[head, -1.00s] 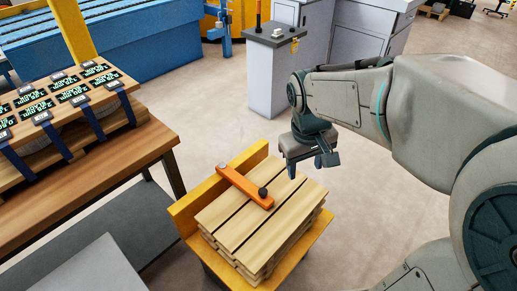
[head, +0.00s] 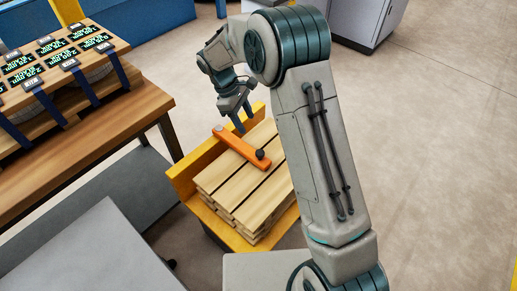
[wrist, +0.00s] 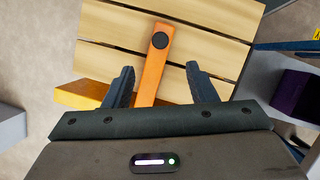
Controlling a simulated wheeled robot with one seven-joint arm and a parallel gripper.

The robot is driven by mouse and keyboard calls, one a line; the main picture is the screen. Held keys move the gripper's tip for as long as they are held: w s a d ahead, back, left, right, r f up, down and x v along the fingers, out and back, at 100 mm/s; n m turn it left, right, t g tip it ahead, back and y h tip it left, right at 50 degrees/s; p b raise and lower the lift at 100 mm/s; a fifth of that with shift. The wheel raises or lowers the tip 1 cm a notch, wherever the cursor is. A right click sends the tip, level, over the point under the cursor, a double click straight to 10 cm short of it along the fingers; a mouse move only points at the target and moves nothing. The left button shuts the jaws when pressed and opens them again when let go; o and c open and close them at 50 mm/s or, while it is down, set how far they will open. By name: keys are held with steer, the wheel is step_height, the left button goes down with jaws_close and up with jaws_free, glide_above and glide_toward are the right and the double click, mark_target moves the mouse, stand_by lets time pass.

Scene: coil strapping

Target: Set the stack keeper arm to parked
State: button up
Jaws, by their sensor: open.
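The stack keeper arm is an orange bar (head: 239,148) with a dark round knob (head: 260,154) at its free end. It lies across the top of a stack of wooden slats (head: 243,196), its other end at the yellow back rail. My gripper (head: 242,123) is above the rail side of the stack, pointing down. In the wrist view the open fingers (wrist: 162,88) stand apart, one on each side of the orange bar (wrist: 153,75) as seen from above, with the knob (wrist: 160,40) beyond the fingertips. I cannot tell the height gap, but no contact shows.
A yellow stand (head: 180,179) holds the stack. A wooden table (head: 100,131) with strapped, labelled coils is at left. A grey panel (head: 98,255) is at lower left. The floor (head: 430,130) to the right is clear.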

mark_target(260, 152)
steer(key=x, duration=1.4)
steer(key=shift+w+a+f+p, duration=0.15)
steer(key=shift+a+f+p, duration=0.15)
steer(key=shift+f+p, duration=0.15)
jaws_close()
